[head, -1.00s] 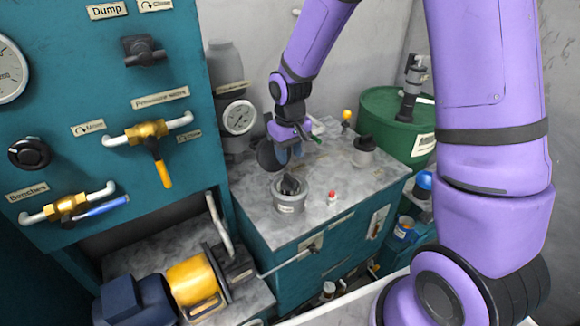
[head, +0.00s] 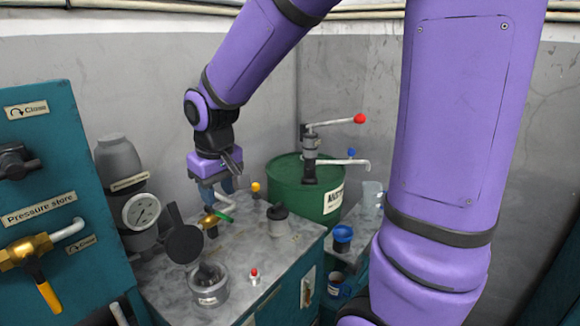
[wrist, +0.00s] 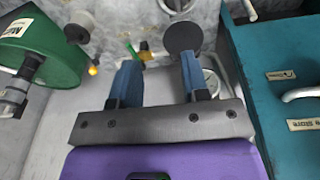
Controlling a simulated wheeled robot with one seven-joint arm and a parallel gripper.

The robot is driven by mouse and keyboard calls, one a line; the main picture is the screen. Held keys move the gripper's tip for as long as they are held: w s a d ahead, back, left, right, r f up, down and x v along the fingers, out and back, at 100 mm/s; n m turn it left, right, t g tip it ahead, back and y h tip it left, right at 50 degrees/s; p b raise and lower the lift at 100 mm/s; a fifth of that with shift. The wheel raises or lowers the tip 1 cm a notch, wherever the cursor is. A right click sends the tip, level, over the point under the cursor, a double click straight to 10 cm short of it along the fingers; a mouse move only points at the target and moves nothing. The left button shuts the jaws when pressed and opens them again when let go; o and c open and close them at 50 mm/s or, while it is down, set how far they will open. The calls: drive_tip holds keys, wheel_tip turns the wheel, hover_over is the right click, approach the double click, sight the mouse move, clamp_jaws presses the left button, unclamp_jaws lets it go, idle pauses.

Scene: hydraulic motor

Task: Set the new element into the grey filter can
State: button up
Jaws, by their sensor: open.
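The grey filter can (head: 210,298) stands on the counter, open at the top, with a dark part showing inside; which part that is, I cannot tell. A black round disc (head: 185,243) stands upright behind it. A pale cylinder with a dark top (head: 278,222), perhaps the new element, stands apart to the right. My gripper (head: 222,192) is open and empty above the back of the counter. In the wrist view, my open blue fingers (wrist: 159,62) point toward the brass valve with the green handle, and the disc (wrist: 183,37) is beyond the right finger.
The brass valve with the green handle (head: 209,222) and a yellow knob (head: 256,187) are near my gripper. A red-topped button (head: 254,276) sits right of the can. A gauge (head: 141,211) is left, a green drum (head: 300,190) behind right.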

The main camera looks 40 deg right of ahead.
drive_tip(key=s+d+r+t, duration=0.1)
drive_tip(key=s+d+r, duration=0.1)
drive_tip(key=s+r, duration=0.3)
drive_tip(key=s+d+r+m+t, duration=0.1)
drive_tip(key=s+r, duration=0.4)
drive_tip(key=s, duration=0.8)
drive_tip(key=shift+s+d+r+t, duration=0.2)
drive_tip(key=shift+d+t, duration=0.15)
drive_tip(key=shift+t, duration=0.35)
drive_tip(key=shift+o, duration=0.5)
